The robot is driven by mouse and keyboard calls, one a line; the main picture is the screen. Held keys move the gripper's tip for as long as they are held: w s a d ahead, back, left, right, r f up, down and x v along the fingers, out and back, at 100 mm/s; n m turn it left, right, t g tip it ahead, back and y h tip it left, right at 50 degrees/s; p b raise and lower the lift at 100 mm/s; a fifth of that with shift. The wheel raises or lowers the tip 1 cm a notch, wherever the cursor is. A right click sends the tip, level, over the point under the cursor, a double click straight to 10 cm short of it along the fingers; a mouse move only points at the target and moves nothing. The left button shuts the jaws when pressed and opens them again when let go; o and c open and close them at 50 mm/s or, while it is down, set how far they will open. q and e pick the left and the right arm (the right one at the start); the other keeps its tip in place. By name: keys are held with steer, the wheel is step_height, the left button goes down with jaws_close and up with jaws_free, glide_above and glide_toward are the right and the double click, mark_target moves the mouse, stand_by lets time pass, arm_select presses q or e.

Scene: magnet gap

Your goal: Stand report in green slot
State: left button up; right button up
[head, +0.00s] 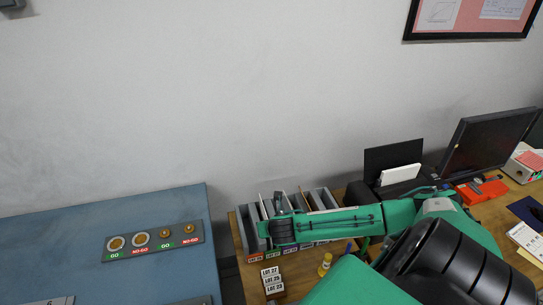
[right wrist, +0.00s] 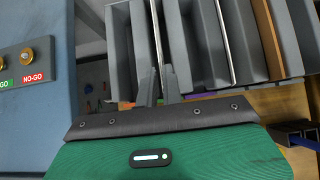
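A grey file rack (head: 240,232) with upright slots stands on the wooden desk, with small coloured labels along its front. One label, which looks green (head: 274,253), sits near its left end. My right gripper (head: 262,229) is at the rack's left part. In the right wrist view its two fingers (right wrist: 160,88) are close together on either side of a thin, pale-edged report (right wrist: 156,30), which stands upright between grey dividers. How deep the report sits, and which label is under it, is hidden. My left gripper is not in view.
Another thin sheet (right wrist: 217,40) and a brown folder (right wrist: 268,40) stand in slots to the right. A lot-label block (head: 272,282) and a yellow bottle (head: 324,264) stand before the rack. A blue bench (head: 110,255) is at left, monitor (head: 489,143) at right.

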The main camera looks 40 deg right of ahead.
steer(key=o, duration=0.3)
steer(key=b+v, duration=0.2)
steer(key=v, duration=1.1)
steer(key=shift+s+a+r+b, duration=0.15)
steer(key=shift+s+r+b, duration=0.1)
steer(key=shift+s+b, duration=0.1)
steer(key=shift+f, duration=0.1)
